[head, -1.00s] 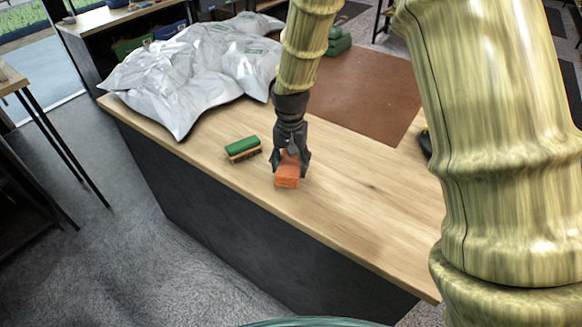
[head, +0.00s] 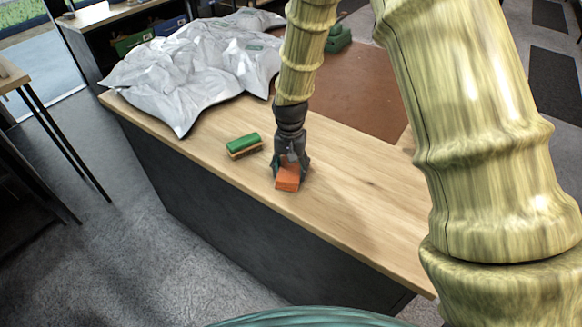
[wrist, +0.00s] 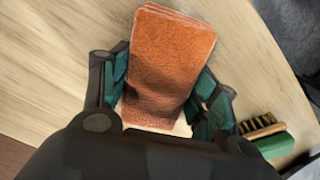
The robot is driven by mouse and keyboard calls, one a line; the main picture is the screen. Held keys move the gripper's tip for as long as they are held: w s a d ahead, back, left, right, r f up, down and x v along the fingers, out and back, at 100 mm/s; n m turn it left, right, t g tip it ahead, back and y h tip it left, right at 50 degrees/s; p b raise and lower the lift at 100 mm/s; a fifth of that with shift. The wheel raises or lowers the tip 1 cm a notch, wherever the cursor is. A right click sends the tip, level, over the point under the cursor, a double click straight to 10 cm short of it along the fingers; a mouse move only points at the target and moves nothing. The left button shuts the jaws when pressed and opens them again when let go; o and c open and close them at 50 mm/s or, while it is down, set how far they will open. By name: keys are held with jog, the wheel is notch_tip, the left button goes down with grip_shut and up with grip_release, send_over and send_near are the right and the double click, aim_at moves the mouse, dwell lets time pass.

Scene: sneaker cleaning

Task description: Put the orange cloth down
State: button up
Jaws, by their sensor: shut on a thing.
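The orange cloth (head: 288,178) is a small folded block at the front edge side of the wooden tabletop. It fills the middle of the wrist view (wrist: 170,65). My gripper (head: 290,168) points down from above and is shut on the cloth, with one finger (wrist: 165,100) on each side of it. The cloth is at or very near the tabletop; I cannot tell whether it touches. Its rear part is hidden by the gripper in the head view.
A green-backed brush (head: 243,145) lies on the table left of the cloth. A crumpled grey-white sheet (head: 190,70) covers the table's far left. A brown mat (head: 365,95) lies behind my gripper. The wooden top (head: 350,205) is bare to the right.

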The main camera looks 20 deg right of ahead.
aim_at(291, 168)
jog(key=o, duration=1.1)
jog(key=shift+r, duration=0.15)
notch_tip(291, 168, up, 12)
jog(key=b, duration=0.3)
